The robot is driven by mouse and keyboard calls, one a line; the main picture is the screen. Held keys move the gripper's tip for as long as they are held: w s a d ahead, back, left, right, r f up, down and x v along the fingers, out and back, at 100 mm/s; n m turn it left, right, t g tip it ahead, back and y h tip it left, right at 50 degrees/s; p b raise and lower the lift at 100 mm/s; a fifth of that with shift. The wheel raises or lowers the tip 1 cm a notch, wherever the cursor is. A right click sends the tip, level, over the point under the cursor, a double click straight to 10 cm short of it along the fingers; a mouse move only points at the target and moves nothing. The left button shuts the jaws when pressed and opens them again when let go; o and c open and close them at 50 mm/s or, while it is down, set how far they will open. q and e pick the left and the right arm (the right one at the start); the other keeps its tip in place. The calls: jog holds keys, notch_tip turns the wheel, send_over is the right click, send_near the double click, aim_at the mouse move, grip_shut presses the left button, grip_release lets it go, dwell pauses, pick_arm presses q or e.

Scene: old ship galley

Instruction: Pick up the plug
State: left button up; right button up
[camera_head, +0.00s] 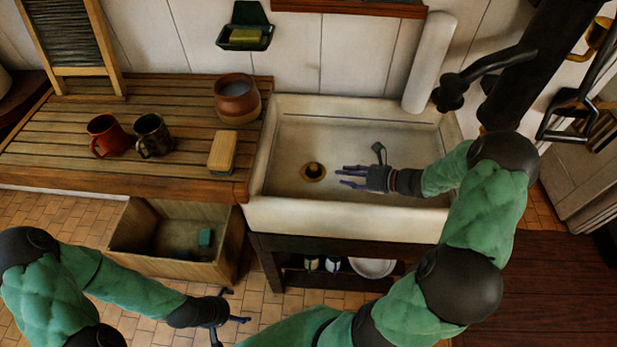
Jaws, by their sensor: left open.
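A small dark plug (313,168) sits at the brass-rimmed drain in the floor of the white sink (288,217). My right gripper (353,172) is inside the sink, just to the right of the plug, with its fingers pointing left towards it. Its fingers are spread, hold nothing, and look apart from the plug. My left gripper (231,318) is open and empty, low in the view, in front of the wooden crate and over the tiled floor.
On the slatted counter (60,140) stand a red mug (107,136), a dark mug (153,136), a brown pot (237,98) and a wooden brush or block (222,152). A wooden crate (125,230) holds a teal block (205,238). A white cylinder (430,62) stands at the sink's back right.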

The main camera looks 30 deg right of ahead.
aim_at(316, 170)
jog(key=shift+w+f+b, duration=0.4)
jog(key=shift+w+f, duration=0.05)
jog(key=shift+f, duration=0.25)
jog(key=shift+w+a+f, duration=0.1)
jog(key=shift+w+f, duration=0.05)
jog(key=shift+w, duration=0.1)
jog(key=b+x, duration=0.1)
jog(key=x, duration=0.3)
jog(key=shift+w+a, duration=0.25)
jog(key=shift+w, duration=0.1)
jog(key=shift+b+x, duration=1.05)
jog(key=shift+x, duration=1.65)
pick_arm(q)
jog(key=f, duration=0.2)
jog(key=w+f, duration=0.1)
jog(key=f, duration=0.1)
jog(key=shift+f, duration=0.3)
pick_arm(e)
jog(key=shift+d, duration=0.1)
grip_shut()
